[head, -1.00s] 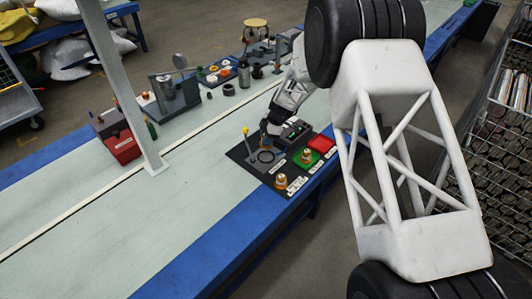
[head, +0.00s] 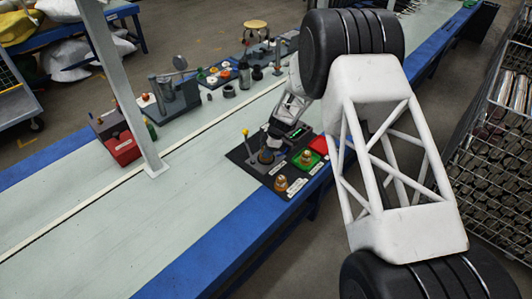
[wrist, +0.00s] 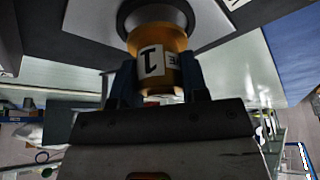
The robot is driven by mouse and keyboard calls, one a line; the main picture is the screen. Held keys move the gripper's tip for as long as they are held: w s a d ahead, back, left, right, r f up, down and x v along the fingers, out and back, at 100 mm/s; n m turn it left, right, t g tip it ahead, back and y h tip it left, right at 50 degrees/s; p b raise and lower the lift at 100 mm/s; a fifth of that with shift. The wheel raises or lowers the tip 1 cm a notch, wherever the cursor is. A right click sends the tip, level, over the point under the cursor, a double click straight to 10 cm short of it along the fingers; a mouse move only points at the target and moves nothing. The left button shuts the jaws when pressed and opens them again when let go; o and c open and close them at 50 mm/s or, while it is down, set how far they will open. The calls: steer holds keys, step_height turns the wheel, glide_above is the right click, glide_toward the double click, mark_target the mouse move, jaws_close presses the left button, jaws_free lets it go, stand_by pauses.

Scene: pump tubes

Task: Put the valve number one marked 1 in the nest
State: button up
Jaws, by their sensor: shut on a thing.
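In the wrist view, valve number one (wrist: 155,62) is an orange-gold cylinder with a white label marked 1. My gripper (wrist: 158,82) is shut on it, a finger on each side. The valve's far end meets or overlaps a dark round ring on a pale square plate; I cannot tell whether it is seated. In the head view, my gripper (head: 268,150) is low over the round nest (head: 265,160) on the dark board. The arm partly hides the nest and the held valve there.
Another brass valve (head: 306,157) stands on a green pad, and one (head: 281,183) stands near the board's front corner. A red pad (head: 320,145) is beside the green one. A yellow-topped post (head: 245,133) rises left of the nest.

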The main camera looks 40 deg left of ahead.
steer(key=shift+f, duration=0.75)
steer(key=shift+f, duration=0.15)
steer(key=o, duration=1.2)
steer(key=v, duration=1.2)
